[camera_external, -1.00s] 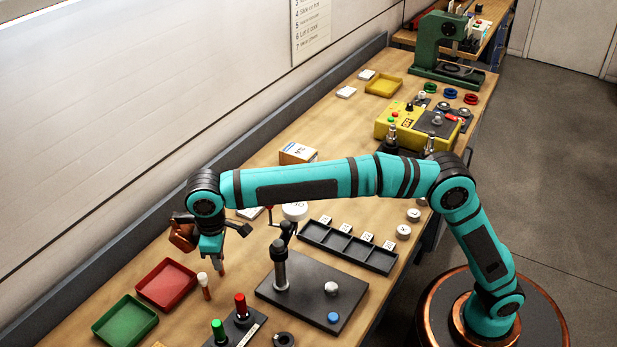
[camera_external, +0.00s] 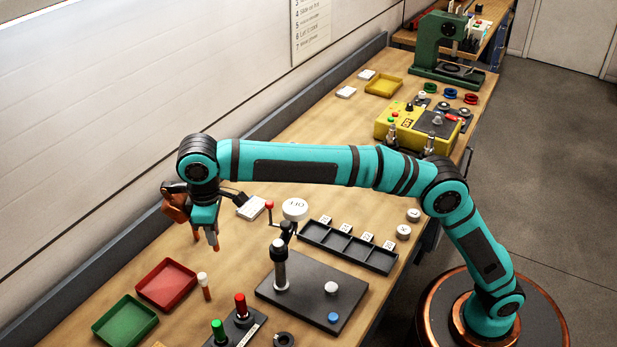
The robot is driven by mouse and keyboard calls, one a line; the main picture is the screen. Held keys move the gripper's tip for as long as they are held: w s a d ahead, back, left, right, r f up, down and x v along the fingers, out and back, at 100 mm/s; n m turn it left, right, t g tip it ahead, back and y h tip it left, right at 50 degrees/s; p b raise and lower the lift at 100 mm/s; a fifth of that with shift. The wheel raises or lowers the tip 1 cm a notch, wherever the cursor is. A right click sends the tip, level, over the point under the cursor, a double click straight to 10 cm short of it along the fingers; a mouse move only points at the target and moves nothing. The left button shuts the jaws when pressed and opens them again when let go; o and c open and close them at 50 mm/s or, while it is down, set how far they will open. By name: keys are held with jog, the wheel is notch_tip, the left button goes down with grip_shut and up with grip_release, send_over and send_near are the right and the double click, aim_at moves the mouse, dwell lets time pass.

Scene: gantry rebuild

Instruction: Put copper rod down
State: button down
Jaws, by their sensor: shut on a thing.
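My gripper (camera_external: 205,228) hangs above the left part of the bench, pointing down, behind and above the red tray. It is shut on the copper rod (camera_external: 215,242). Two short copper-coloured pieces show below the jaws. I cannot clearly tell the rod from the fingertips at this size. The rod is clear of the bench top as far as I can see. A separate white-topped copper-coloured piece (camera_external: 204,287) stands upright on the bench, right of the red tray (camera_external: 166,285) and apart from my gripper.
A green tray (camera_external: 125,320) lies left of the red one. A dark base plate with a post (camera_external: 310,297), a red-knobbed fixture (camera_external: 241,306) and a black slotted rack (camera_external: 347,248) stand to the right. Bare bench lies behind the red tray.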

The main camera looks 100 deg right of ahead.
jog(key=shift+r, duration=0.4)
jog(key=shift+s+d+r, duration=0.1)
jog(key=shift+s+d, duration=0.15)
jog(key=s+d+r+m, duration=0.1)
jog(key=s+d+r, duration=0.1)
jog(key=s+d, duration=1.1)
jog(key=s+d+f+m, duration=0.1)
jog(key=s+d, duration=0.2)
jog(key=s, duration=0.8)
jog(key=s+d+f+m, duration=0.1)
jog(key=s+d, duration=0.3)
jog(key=s, duration=0.7)
jog(key=shift+s+f, duration=0.15)
jog(key=shift+f, duration=2.35)
jog(key=shift+s+f, duration=0.1)
jog(key=shift+f, duration=2.35)
jog(key=shift+f, duration=0.15)
jog(key=c, duration=1.3)
grip_release()
